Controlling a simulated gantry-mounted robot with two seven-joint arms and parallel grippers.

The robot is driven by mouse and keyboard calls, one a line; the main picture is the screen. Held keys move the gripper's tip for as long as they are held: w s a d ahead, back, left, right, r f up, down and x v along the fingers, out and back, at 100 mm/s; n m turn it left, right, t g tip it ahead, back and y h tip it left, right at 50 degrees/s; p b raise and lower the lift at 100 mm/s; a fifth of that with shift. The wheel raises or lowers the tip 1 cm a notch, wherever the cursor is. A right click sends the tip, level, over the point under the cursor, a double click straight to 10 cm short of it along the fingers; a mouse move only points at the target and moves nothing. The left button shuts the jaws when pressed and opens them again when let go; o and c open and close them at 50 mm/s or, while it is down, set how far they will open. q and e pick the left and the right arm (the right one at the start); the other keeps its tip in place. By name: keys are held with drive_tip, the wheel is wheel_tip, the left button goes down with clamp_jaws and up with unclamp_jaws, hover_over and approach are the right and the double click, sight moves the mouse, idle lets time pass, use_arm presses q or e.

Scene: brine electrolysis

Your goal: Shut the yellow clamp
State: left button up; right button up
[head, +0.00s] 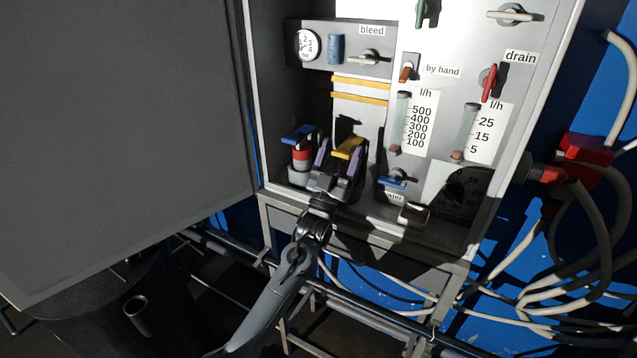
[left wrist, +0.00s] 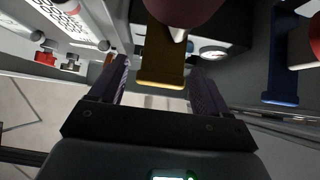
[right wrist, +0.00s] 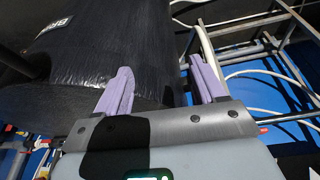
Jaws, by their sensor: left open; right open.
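The yellow clamp (head: 348,148) is a flat yellow lever low in the grey cabinet, sticking out towards the front. In the left wrist view the yellow clamp (left wrist: 163,62) hangs down between my fingers, beside a dark red rounded part. My left gripper (head: 341,156) is open at the lever, with one purple finger on each side; the left wrist view shows gaps between the lever and my left gripper's fingers (left wrist: 158,78). My right gripper (right wrist: 160,68) is open and empty, well away from the cabinet, facing a large black container.
A blue clamp (head: 299,134) on a red and white fitting is just left of the yellow one. A blue-handled valve (head: 393,183) is close on the right. Flow meters (head: 402,125) stand above it. Hoses (head: 580,240) hang at the far right.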

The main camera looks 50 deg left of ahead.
use_arm(q)
drive_tip(key=s+d+f, duration=0.2)
drive_tip(key=s+d, duration=0.2)
drive_tip(key=s, duration=0.9)
drive_tip(key=shift+s+f+y, duration=0.15)
drive_tip(key=shift+s+y, duration=0.05)
drive_tip(key=shift+y, duration=0.1)
drive_tip(key=shift+d, duration=0.1)
